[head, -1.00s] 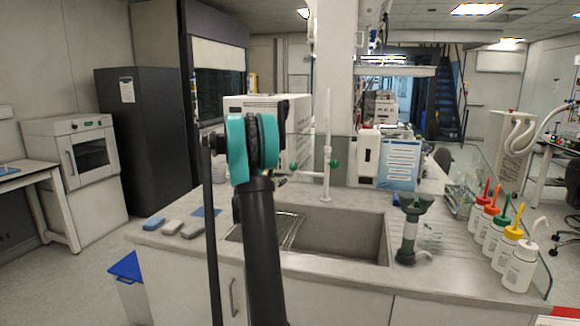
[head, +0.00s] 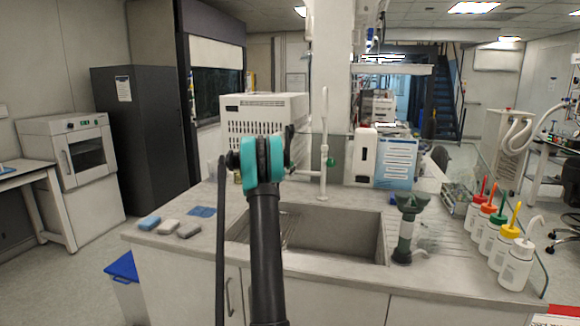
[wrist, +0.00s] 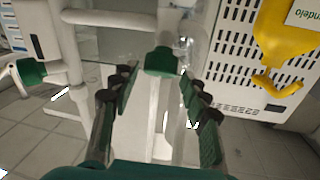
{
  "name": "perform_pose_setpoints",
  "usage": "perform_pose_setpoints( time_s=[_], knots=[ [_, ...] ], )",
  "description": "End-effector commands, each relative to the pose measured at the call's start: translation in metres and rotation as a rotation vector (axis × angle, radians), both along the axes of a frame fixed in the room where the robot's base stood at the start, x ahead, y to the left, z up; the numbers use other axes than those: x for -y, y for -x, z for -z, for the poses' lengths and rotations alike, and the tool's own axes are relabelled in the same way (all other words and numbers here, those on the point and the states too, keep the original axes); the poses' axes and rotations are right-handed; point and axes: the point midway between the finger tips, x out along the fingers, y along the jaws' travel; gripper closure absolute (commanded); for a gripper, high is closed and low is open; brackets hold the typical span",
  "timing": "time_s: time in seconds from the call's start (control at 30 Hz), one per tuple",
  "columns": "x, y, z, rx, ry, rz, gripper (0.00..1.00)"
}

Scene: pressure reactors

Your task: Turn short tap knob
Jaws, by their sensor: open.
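A green tap knob (wrist: 161,62) on white tap fittings shows in the wrist view, just ahead of and between my fingertips. My gripper (wrist: 158,84) is open, with a dark green finger on each side of the knob's line; I cannot tell whether they touch it. A second green knob (wrist: 30,74) sits to the left on a side branch of the tall white tap (wrist: 64,45). In the head view the tall tap (head: 324,140) stands behind the sink with a green knob (head: 331,162). My arm hides the nearer knob and most of my gripper there.
The sink (head: 340,232) lies in the counter below my arm. A yellow item (wrist: 285,35) hangs at the upper right of the wrist view before a white slotted box (head: 262,115).

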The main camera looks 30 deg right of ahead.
Motion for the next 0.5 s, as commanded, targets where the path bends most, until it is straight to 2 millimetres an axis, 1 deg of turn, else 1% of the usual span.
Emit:
perform_pose_setpoints(
  time_s=[0.03,0.2,0.33,0.5],
  knots=[
    [0.008,-0.004,0.000,0.000,0.000,0.001,0.54],
    [0.025,-0.016,0.000,0.000,0.000,-0.001,0.54],
    [0.032,-0.019,0.000,0.000,0.000,0.000,0.54],
    [0.033,-0.020,0.000,0.000,0.000,0.000,0.54]
  ],
)
